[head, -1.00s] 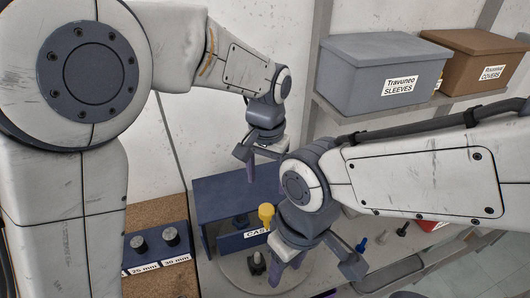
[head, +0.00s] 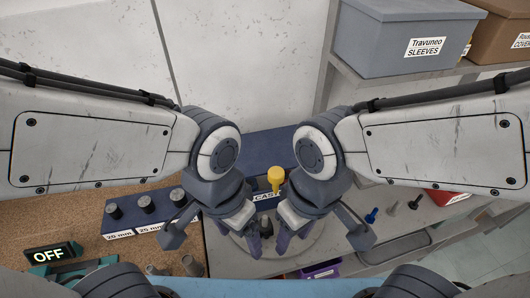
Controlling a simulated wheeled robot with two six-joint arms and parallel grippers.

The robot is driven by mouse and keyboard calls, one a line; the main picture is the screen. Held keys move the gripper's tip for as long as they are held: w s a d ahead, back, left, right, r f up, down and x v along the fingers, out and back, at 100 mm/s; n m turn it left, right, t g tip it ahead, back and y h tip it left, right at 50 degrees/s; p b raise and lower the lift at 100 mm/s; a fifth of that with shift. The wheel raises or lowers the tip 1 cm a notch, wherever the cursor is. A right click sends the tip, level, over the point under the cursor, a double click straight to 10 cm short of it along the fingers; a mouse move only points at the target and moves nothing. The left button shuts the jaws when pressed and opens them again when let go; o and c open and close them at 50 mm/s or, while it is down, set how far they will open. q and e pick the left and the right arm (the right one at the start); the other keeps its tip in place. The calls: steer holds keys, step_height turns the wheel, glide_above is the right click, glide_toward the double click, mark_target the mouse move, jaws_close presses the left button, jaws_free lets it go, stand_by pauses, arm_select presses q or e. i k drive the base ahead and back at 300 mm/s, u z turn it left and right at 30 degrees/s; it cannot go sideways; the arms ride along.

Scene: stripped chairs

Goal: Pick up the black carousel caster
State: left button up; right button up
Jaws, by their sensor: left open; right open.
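The black carousel caster (head: 265,226) stands on the round grey carousel (head: 312,243), below the yellow caster (head: 275,177) in the picture. My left gripper (head: 212,238) is open and empty, with its inner finger just left of the black caster. My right gripper (head: 322,238) is open and empty, with its inner finger just right of it. The caster shows in the narrow gap between the two grippers, partly hidden. I cannot tell whether either finger touches it.
A blue bin with a cut-off "CAST" label (head: 267,198) stands behind. A block with size-marked posts (head: 145,204) is at left, near an "OFF" display (head: 50,253). A blue caster (head: 371,215) stands at right. A shelf holds a grey "Travuneo SLEEVES" box (head: 395,38).

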mark_target(265, 224)
steer(key=k, duration=0.5)
steer(key=z, duration=2.2)
steer(key=k, duration=1.1)
steer(key=u, duration=1.55)
steer(key=i, duration=1)
